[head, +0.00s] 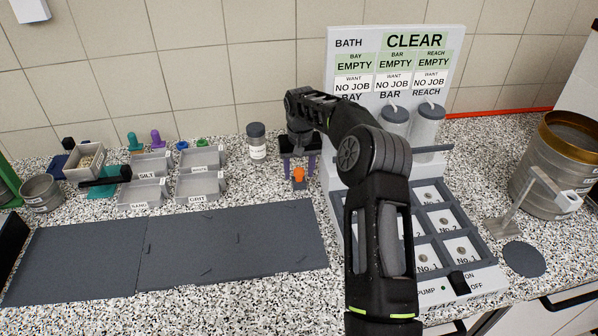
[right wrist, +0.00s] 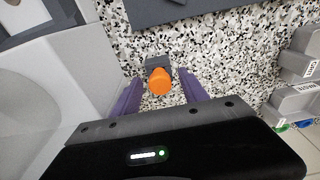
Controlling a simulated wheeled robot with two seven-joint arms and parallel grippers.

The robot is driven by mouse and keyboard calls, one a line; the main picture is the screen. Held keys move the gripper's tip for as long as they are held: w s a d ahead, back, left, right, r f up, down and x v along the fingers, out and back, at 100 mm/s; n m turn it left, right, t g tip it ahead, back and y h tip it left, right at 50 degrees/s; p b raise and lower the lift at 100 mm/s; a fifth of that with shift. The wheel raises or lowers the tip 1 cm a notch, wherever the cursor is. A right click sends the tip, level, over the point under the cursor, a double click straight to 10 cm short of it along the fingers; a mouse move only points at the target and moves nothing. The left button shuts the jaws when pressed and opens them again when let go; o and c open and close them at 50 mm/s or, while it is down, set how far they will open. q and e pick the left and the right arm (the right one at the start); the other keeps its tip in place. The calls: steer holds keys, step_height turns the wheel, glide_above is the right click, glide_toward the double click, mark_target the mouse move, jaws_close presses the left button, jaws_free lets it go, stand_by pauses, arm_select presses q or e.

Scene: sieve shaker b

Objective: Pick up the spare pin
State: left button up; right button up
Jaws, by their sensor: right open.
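The spare pin, with an orange head (head: 298,174), stands in a small grey holder on the speckled counter, left of the white machine. In the right wrist view the orange head (right wrist: 160,82) lies between the two purple fingers. My right gripper (head: 299,172) is open, pointing down, with a finger on either side of the pin; I see a gap between fingers and pin. In the right wrist view the small grey holder (right wrist: 158,62) shows just beyond the orange head. The pin's shaft is hidden. My left gripper is not in view.
The white machine (head: 345,60) stands close on the right, with grey tubes and a numbered tray. A lidded jar (head: 257,142) is just left of the gripper. Dark mats (head: 235,245) lie in front; labelled grey trays (head: 198,188) stand further left.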

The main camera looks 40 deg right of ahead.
steer(key=shift+f, duration=0.15)
steer(key=shift+c, duration=0.3)
jaws_close()
stand_by(0.6)
